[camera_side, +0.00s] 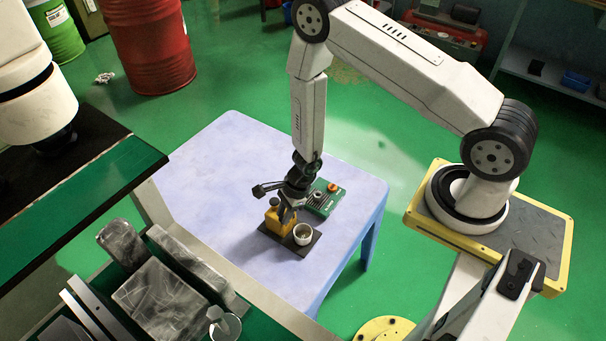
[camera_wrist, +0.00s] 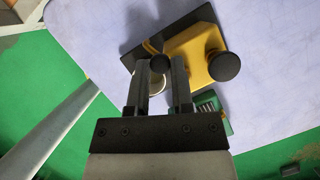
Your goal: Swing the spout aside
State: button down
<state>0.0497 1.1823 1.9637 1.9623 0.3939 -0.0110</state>
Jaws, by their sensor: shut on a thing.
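The dispenser has a yellow body (camera_side: 275,222) on a dark base plate (camera_side: 288,243), standing on the pale table. In the wrist view its yellow body (camera_wrist: 196,52) carries a round black knob (camera_wrist: 224,66). A slim part with a small black knob, seemingly the spout (camera_wrist: 159,62), reaches in at my fingertips. My gripper (camera_side: 288,212) points down over the dispenser and is shut on that part; its two fingers (camera_wrist: 166,66) also show in the wrist view. A white cup (camera_side: 303,234) stands at the plate's right end; the fingers partly hide it in the wrist view (camera_wrist: 158,83).
A green box (camera_side: 318,205) with an orange button (camera_side: 333,187) sits just behind the dispenser. The left and back of the pale table (camera_side: 230,165) are clear. A grey rail and bench with metal parts (camera_side: 165,298) stand in front.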

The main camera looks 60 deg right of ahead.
jog(key=shift+w+a+m+t+h, duration=0.15)
jog(key=shift+m+t, duration=0.1)
jog(key=shift+m, duration=0.45)
jog(key=shift+w+m+t+h, duration=0.1)
jog(key=shift+w+m+t, duration=0.15)
jog(key=shift+m, duration=0.45)
jog(key=shift+w+a+m+t+h, duration=0.15)
jog(key=shift+m+t, duration=0.15)
jog(key=shift+m, duration=0.4)
jog(key=shift+d, duration=0.1)
jog(key=shift+c, duration=2.4)
grip_release()
jog(key=v, duration=0.7)
jog(key=shift+r, duration=0.4)
jog(key=shift+s+d, duration=0.1)
jog(key=shift+r, duration=0.1)
